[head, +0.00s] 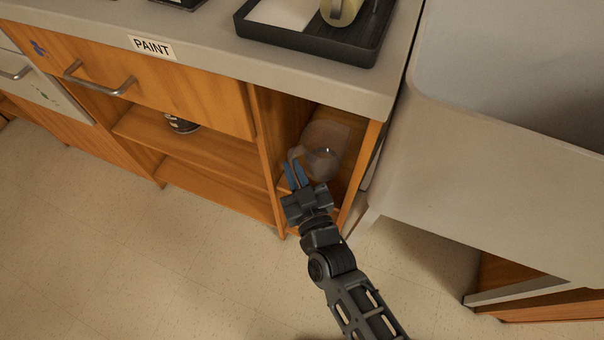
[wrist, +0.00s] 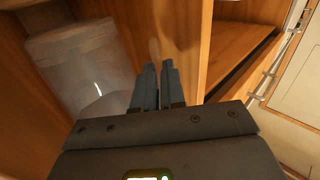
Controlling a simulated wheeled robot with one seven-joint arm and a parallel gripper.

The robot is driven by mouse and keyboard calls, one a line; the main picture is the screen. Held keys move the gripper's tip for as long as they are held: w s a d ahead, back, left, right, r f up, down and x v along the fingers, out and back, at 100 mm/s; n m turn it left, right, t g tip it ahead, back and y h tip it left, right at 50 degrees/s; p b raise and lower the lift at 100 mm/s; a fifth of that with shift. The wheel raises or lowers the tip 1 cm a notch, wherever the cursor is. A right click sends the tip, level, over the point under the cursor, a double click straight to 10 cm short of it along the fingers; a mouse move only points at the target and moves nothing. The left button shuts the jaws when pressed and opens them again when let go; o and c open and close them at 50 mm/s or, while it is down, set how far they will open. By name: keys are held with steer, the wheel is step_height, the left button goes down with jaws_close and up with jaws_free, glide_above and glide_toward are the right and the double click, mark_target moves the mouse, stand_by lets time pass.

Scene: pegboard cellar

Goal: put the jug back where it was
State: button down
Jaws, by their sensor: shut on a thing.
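The jug (head: 326,146) is clear and see-through, with a looped handle on its left side. It is inside the narrow open compartment at the right end of the wooden cabinet. My gripper (head: 296,174) reaches in from the front, its blue fingers shut on the jug's handle. In the wrist view the jug (wrist: 85,65) is left of my gripper (wrist: 152,85), whose fingers are close together. I cannot tell whether the jug's base touches the compartment floor.
The compartment's wooden side walls stand close on both sides of the jug. The countertop (head: 200,42) overhangs above, holding a black tray (head: 300,40). A grey sink (head: 500,150) stands at right.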

steer(key=shift+w+d+b, duration=0.5)
steer(key=shift+w+d, duration=0.25)
steer(key=shift+w, duration=0.15)
steer(key=shift+w+f+b, duration=0.15)
steer(key=shift+f+b, duration=0.8)
steer(key=shift+f, duration=0.7)
steer(key=shift+f, duration=0.2)
steer(key=c, duration=1.2)
jaws_free()
steer(key=shift+d, duration=0.1)
